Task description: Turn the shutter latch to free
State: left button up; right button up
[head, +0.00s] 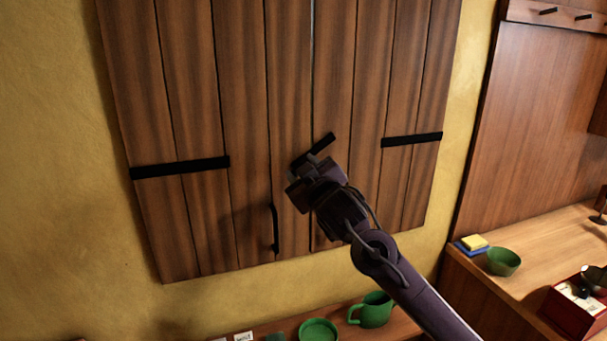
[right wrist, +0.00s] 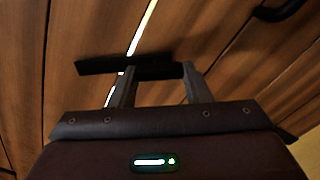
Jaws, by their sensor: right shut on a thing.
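The wooden shutter (head: 240,110) has two plank leaves that meet at a narrow vertical seam. The shutter latch (head: 323,143) is a short dark bar, tilted in the head view and lying across the seam. In the right wrist view the latch (right wrist: 98,66) crosses the bright gap between the leaves. My right gripper (head: 306,165) is at the latch, its fingers (right wrist: 152,78) shut on the bar. The gripper hides the lower left part of the latch in the head view. My left gripper is not in view.
A dark vertical handle (head: 274,228) is on the left leaf. Black straps (head: 180,167) cross the leaves. Below are a green mug (head: 372,310) and green bowl (head: 318,331). On the right counter are another green bowl (head: 503,261), a yellow sponge (head: 474,241) and a red box (head: 575,318).

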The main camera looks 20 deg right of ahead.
jog(key=n+b, duration=0.1)
jog(key=n, duration=0.2)
jog(key=n+b, duration=0.2)
jog(key=n, duration=0.2)
jog(key=n+b, duration=0.2)
jog(key=n, duration=0.2)
jog(key=shift+a+f, duration=0.1)
jog(key=shift+f, duration=0.15)
jog(key=shift+b, duration=0.3)
jog(key=o, duration=1.4)
